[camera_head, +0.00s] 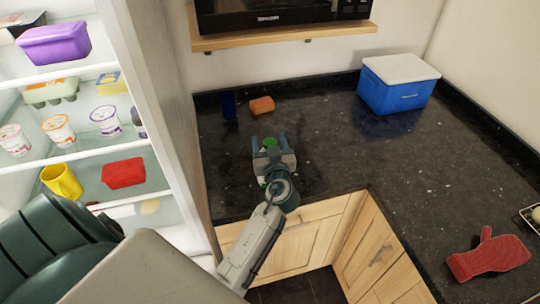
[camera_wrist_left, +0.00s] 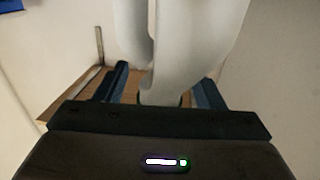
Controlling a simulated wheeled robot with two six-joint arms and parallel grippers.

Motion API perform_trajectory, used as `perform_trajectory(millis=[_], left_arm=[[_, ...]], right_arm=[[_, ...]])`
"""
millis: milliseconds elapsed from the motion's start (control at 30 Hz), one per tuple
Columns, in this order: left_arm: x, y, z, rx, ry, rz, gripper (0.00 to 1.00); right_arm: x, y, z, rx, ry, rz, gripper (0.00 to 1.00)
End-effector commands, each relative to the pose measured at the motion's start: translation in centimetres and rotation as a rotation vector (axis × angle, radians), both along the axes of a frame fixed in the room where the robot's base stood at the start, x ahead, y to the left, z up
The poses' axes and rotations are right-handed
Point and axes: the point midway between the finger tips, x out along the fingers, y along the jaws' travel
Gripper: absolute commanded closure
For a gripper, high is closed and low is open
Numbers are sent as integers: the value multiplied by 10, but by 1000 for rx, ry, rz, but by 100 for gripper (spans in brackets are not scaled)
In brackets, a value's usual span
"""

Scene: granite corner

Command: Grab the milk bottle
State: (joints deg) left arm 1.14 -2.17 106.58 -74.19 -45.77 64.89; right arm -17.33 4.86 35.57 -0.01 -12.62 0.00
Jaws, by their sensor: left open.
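The milk bottle shows in the head view mainly as a green cap (camera_head: 270,142); my left gripper and wrist hide most of the rest. In the left wrist view the white bottle (camera_wrist_left: 195,45), with its moulded handle, stands large between the fingers. My left gripper (camera_head: 270,146) is open over the black counter, its two fingers on either side of the bottle. In the left wrist view the gripper (camera_wrist_left: 161,90) has a finger on each side of the white body; I cannot tell whether they touch it. My right gripper is not in view.
A blue object (camera_head: 229,106) and an orange sponge (camera_head: 262,105) lie behind the bottle. A blue cooler (camera_head: 395,95) stands at the back right, a red mitt (camera_head: 488,256) at the front right. The open fridge (camera_head: 150,90) borders the left. The middle counter is clear.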

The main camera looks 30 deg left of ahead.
Motion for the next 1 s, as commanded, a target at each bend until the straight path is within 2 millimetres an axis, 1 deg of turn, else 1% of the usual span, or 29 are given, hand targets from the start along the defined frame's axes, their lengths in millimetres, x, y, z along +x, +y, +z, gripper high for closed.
perform_trajectory(millis=[100,167,300,367,400,467,500,600,867,1000], left_arm=[[0,0,-1,-1,1,0,38],[0,0,-1,0,0,0,38],[0,0,0,0,0,0,65],[0,0,0,0,0,0,77],[0,0,-1,-1,1,0,85],[0,0,-1,-1,1,0,97],[0,0,-1,-1,2,0,100],[0,0,-2,-1,3,0,100],[0,0,-2,-2,4,0,100],[3,0,2,-1,4,-2,100]], right_arm=[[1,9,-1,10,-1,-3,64],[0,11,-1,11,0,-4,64],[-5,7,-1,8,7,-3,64],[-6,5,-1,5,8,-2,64],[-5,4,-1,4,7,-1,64],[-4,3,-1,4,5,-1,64],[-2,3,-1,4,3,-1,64],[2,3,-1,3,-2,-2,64],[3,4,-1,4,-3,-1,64],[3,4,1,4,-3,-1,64]])
